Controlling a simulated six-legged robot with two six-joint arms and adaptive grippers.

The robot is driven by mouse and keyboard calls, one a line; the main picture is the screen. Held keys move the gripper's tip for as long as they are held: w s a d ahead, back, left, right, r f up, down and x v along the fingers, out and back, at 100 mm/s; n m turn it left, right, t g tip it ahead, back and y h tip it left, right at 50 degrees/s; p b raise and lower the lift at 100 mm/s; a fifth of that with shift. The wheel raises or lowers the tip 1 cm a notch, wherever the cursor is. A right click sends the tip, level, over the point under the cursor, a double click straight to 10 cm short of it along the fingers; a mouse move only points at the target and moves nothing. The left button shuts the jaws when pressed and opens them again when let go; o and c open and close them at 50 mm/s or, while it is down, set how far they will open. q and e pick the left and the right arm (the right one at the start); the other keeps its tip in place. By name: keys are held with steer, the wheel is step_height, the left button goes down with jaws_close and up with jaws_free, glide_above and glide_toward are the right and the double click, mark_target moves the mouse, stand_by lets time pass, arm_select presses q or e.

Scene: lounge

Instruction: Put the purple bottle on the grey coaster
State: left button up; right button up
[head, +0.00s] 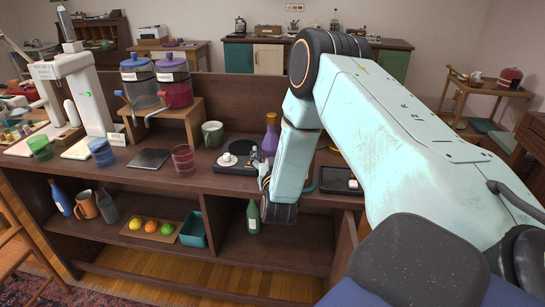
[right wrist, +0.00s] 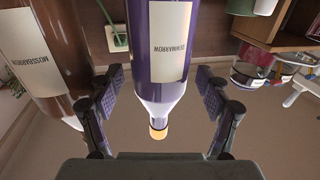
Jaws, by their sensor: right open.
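The purple bottle (head: 270,138) stands upright on the counter, partly hidden by my right arm. In the right wrist view, the purple bottle (right wrist: 167,60) appears upside down, with a white label and an orange cap. My right gripper (right wrist: 160,108) is open, with one finger on each side of the bottle's neck and shoulder and a visible gap at each side. In the head view my right gripper (head: 265,182) is mostly hidden by its own arm. A dark grey square, apparently the grey coaster (head: 150,158), lies flat and bare to the left. My left gripper is out of view.
A brown bottle (right wrist: 42,50) stands close beside the purple one. A black tray (head: 228,168), a green mug (head: 212,133) and a red glass (head: 183,158) lie between bottle and coaster. Drink dispensers (head: 175,88) stand behind. The lower shelf holds a green bottle (head: 252,217).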

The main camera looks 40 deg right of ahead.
steer(key=v, duration=1.2)
steer(key=shift+r, duration=0.15)
steer(key=shift+c, duration=0.2)
stand_by(0.7)
